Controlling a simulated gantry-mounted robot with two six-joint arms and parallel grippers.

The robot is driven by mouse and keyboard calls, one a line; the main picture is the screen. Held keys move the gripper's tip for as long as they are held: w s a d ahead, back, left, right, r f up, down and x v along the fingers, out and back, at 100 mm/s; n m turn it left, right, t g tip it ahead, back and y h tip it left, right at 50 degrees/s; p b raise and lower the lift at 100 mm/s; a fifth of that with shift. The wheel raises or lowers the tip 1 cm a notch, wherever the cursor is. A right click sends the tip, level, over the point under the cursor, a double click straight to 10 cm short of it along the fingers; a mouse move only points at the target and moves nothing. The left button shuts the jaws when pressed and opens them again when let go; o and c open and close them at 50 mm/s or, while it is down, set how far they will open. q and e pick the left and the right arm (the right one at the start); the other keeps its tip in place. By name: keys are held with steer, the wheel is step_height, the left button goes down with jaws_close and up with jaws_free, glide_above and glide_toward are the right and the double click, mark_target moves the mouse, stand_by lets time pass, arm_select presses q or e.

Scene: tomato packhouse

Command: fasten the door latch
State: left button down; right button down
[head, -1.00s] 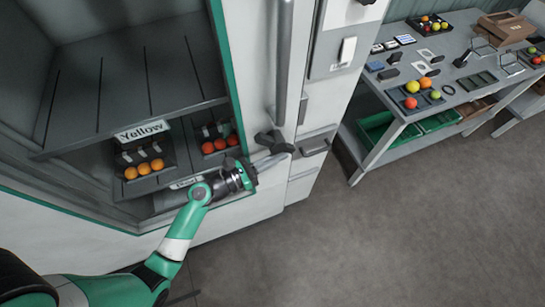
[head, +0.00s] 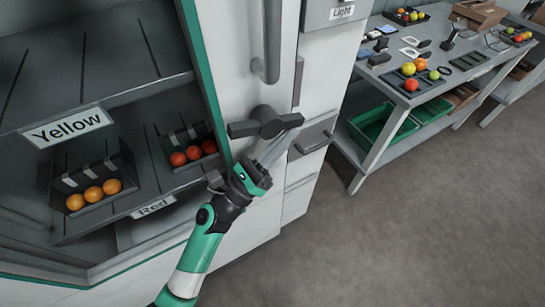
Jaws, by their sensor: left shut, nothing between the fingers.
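The door latch (head: 264,123) is a dark grey lever with a thick round hub, on the white door (head: 237,70) below a long vertical grey handle (head: 271,40). The lever lies roughly level, one arm to the left and one to the right. My left gripper (head: 284,143) is shut and empty, its pale fingers pointing up and right just below the lever's right arm. I cannot tell whether the fingertips touch it. My right gripper is out of view.
Green-edged shelves at left hold tomato trays behind "Yellow" (head: 68,129) and "Red" (head: 154,207) labels. A grey drawer handle (head: 318,143) is right of the latch. A grey workbench (head: 360,100) with tomatoes and tools stands further right. The floor (head: 400,230) is clear.

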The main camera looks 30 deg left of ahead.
arm_select(q)
steer(key=shift+w+d+r, duration=0.2)
steer(key=shift+w+r, duration=0.15)
steer(key=shift+r, duration=0.2)
steer(key=shift+f, duration=0.1)
stand_by(0.4)
steer(key=s+a+f+b, duration=0.1)
steer(key=s+f+b, duration=0.4)
steer(key=f, duration=0.5)
steer(key=shift+s+a+f, duration=0.3)
steer(key=shift+s+a, duration=0.05)
steer(key=shift+s, duration=0.75)
